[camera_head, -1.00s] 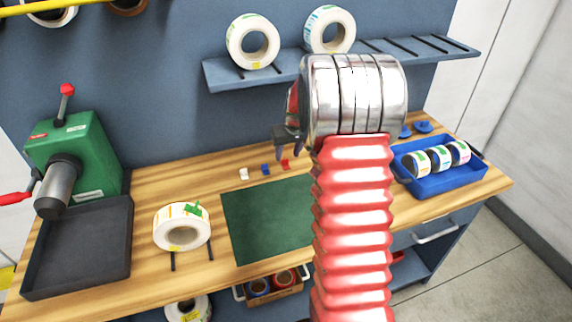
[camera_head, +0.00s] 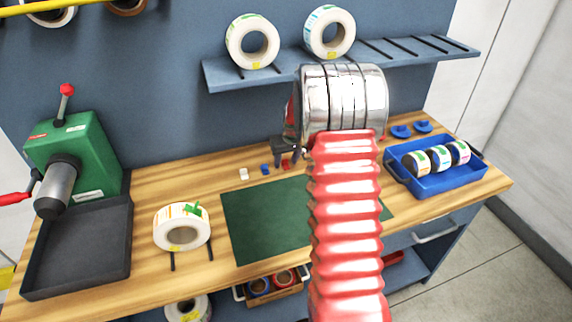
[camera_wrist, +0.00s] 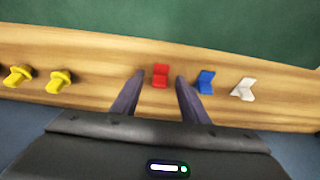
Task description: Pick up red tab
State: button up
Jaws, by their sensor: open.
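The red tab (camera_wrist: 160,75) lies on the wooden bench, between the two open fingers of my gripper (camera_wrist: 158,92) in the wrist view. In the head view the red tab (camera_head: 286,163) shows only in part, with my gripper (camera_head: 286,158) right at it. Whether the fingers touch it cannot be told. A blue tab (camera_wrist: 206,82) lies just right of the fingers in the wrist view, and a white tab (camera_wrist: 244,88) lies farther right.
A green mat (camera_head: 262,215) lies in front of the tabs. Two yellow pieces (camera_wrist: 60,80) lie to the left in the wrist view. A label roll (camera_head: 182,228), a blue tray (camera_head: 440,180) with rolls and a green machine (camera_head: 85,150) stand around. A shelf (camera_head: 225,77) is above.

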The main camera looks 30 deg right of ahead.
aim_at(287, 169)
jog(key=shift+c, duration=0.5)
grip_shut()
jog(key=shift+r, duration=0.15)
jog(key=shift+s+r, duration=0.15)
jog(key=shift+r, duration=0.05)
notch_tip(287, 169, up, 6)
jog(key=s+a, duration=0.2)
jog(key=s, duration=0.7)
jog(key=s+a, duration=0.3)
jog(key=s, duration=0.7)
jog(key=shift+r, duration=0.15)
